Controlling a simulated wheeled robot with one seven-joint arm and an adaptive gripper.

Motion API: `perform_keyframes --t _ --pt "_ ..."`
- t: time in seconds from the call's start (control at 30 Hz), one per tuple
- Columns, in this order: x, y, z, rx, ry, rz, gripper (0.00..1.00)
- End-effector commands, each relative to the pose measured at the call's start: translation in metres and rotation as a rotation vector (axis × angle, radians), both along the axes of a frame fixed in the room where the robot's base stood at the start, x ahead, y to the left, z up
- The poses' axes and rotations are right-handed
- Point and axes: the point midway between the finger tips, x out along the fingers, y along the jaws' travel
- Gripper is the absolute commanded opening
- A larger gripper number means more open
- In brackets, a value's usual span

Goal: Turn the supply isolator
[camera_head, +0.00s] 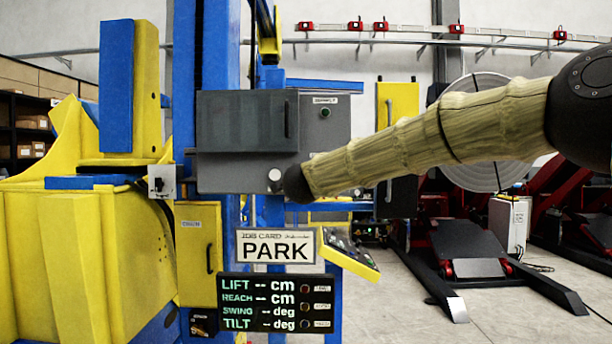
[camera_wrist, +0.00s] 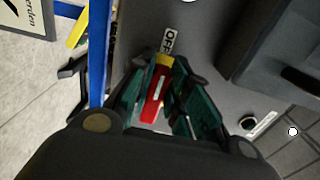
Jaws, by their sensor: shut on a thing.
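The supply isolator shows in the wrist view as a red handle (camera_wrist: 153,97) on a yellow plate (camera_wrist: 165,61). An "OFF" label (camera_wrist: 168,41) is beside the plate on the grey panel. My gripper (camera_wrist: 164,78) is shut on the red handle, with a green-padded finger on each side of it. The handle's lower part is partly hidden by the fingers and the gripper body. In the head view my sleeved arm reaches to the grey cabinet (camera_head: 225,178), and its dark end hides the isolator and the fingers.
A dark box (camera_head: 240,120) juts from the cabinet, close beside my gripper. Below are a "PARK" card (camera_head: 276,246) and a display (camera_head: 276,304) with dashes for lift, reach, swing and tilt. A yellow-edged control panel (camera_head: 350,252) is right of the card.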

Motion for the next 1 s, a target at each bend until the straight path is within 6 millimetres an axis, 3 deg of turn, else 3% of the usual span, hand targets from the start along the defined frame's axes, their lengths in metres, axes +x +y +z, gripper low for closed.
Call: perform_keyframes --t 0.47,0.5,0.6,1.0 --pt "0.0001 -0.0002 -0.0005 -0.014 0.000 -0.001 0.00" --pt "0.0001 -0.0002 -0.0005 -0.014 0.000 0.000 0.23" --pt "0.0001 -0.0002 -0.0005 -0.013 0.000 0.000 0.39" --pt "-0.0048 0.0001 0.0001 -0.012 0.000 0.000 0.39"
